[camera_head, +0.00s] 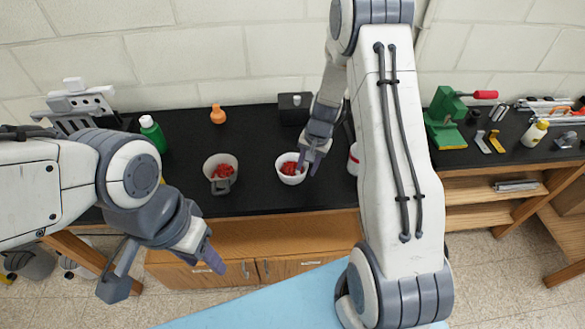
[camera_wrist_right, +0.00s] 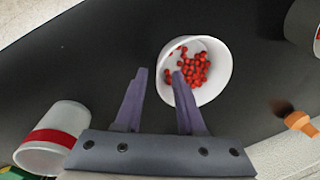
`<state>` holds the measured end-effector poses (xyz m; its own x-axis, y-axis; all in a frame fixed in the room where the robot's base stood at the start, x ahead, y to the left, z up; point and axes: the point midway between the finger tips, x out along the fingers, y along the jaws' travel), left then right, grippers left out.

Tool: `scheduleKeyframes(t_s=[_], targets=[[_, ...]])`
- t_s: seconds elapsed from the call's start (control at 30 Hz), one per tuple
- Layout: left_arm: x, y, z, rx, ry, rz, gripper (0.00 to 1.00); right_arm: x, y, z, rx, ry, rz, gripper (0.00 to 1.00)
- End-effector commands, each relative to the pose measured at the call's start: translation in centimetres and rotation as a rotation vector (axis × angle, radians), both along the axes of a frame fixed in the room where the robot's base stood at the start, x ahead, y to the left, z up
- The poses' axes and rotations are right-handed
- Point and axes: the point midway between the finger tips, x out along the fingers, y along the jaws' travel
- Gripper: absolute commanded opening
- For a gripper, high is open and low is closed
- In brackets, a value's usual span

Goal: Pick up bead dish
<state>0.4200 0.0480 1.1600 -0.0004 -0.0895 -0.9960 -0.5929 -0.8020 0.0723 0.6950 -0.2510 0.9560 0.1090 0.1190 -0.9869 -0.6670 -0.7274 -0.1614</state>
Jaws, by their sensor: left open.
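The bead dish is a small white bowl (camera_head: 290,179) with red beads inside, standing on the black worktop. It also shows in the right wrist view (camera_wrist_right: 219,84). My right gripper (camera_head: 309,165) is at the dish's right side in the head view. In the right wrist view its fingers (camera_wrist_right: 160,75) are apart, one overlapping the dish's opening and the other outside the rim. Whether either touches the rim cannot be told. My left gripper (camera_head: 165,272) is open and empty, in front of the worktop and well away from the dish.
A white cup with a red band (camera_wrist_right: 50,140) stands on the other side. A green press (camera_head: 445,118) is at right.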

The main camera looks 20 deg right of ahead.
Motion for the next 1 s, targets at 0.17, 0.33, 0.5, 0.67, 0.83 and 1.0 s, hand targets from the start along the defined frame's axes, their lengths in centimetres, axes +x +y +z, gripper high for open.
scheduleKeyframes(t_s=[0.17, 0.33, 0.5, 0.67, 0.83, 1.0], targets=[[0.0, 0.0, 0.3, 0.000, 0.000, 0.000, 0.50, 0.1, 0.2, -1.8, 0.000, 0.001, 0.000, 0.39], [0.0, 0.0, 0.3, 0.000, 0.000, 0.000, 0.50, 0.2, 0.2, -2.0, -0.001, -0.001, 0.000, 0.39], [0.0, 0.0, 0.3, 0.000, 0.000, 0.000, 0.50, 0.2, 0.2, -2.0, -0.001, -0.001, 0.000, 0.04], [0.0, 0.0, 0.3, 0.000, 0.000, 0.000, 0.50, 0.2, 0.2, -2.0, -0.001, 0.001, 0.000, 0.00], [0.0, 0.0, 0.3, 0.000, 0.000, 0.000, 0.50, 0.2, 0.2, -1.9, 0.000, 0.000, 0.000, 0.00], [0.0, 0.0, 0.3, 0.000, 0.000, 0.000, 0.50, 0.2, 0.2, -1.9, 0.000, 0.000, 0.000, 0.00]])
